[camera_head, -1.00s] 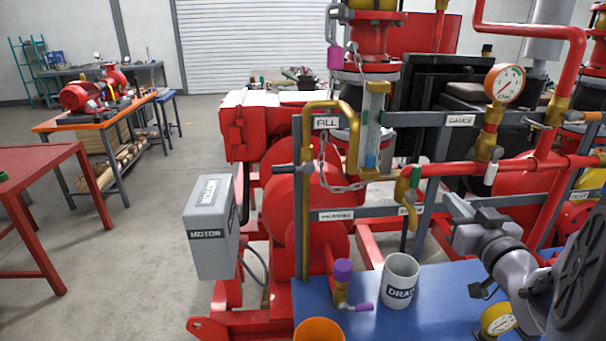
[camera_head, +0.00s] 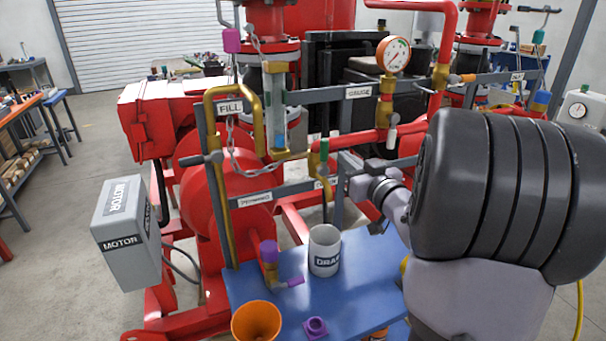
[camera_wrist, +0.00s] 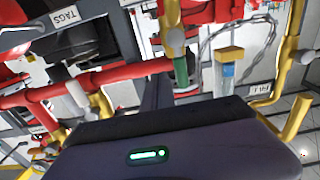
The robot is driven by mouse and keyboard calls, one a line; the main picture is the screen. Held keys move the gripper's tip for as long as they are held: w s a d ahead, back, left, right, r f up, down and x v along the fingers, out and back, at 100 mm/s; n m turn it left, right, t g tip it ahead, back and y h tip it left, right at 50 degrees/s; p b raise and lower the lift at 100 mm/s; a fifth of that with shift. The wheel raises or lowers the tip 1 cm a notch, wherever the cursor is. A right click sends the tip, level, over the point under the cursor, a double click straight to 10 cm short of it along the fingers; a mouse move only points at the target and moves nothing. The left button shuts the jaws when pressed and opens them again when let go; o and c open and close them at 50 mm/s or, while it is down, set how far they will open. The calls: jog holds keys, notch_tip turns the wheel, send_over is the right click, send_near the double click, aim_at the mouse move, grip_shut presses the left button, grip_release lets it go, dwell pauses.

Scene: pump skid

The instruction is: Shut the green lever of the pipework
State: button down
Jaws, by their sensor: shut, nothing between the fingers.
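The green lever (camera_head: 324,149) stands upright on a small brass tap (camera_head: 325,184) at the end of a red pipe. It also shows in the wrist view (camera_wrist: 181,70), just beyond my gripper, in a picture turned upside down. My gripper (camera_head: 346,166) is close to the right of the lever and slightly lower in the head view. It is shut and empty. I cannot tell whether it touches the lever. My gripper's body fills the lower part of the wrist view and hides what lies behind it.
A gauge (camera_head: 397,55) and red pipe rise to the right. A sight glass (camera_head: 279,128) and brass pipe stand left. Open floor lies left.

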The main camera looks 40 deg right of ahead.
jog(key=shift+p+x, duration=0.5)
jog(key=shift+x, duration=1.6)
jog(key=shift+w+a+r+p, duration=0.15)
jog(key=shift+a+p, duration=0.05)
jog(key=shift+a, duration=0.55)
jog(key=shift+w+a+r+p, duration=0.2)
jog(key=shift+a+p, duration=0.05)
jog(key=shift+a, duration=0.5)
jog(key=shift+w+a+r+p, duration=0.15)
jog(key=shift+a+p, duration=0.05)
jog(key=shift+a, duration=0.55)
jog(key=b, duration=0.1)
jog(key=a+f+b, duration=0.1)
jog(key=a+b, duration=0.1)
jog(key=shift+w+a+f, duration=0.2)
jog(key=shift+w+a, duration=0.05)
jog(key=b, duration=0.4)
send_near(322, 152)
jog(key=a, duration=0.1)
jog(key=w+a+f, duration=0.1)
jog(key=a+f, duration=0.1)
jog(key=a, duration=0.1)
jog(key=shift+w, duration=0.3)
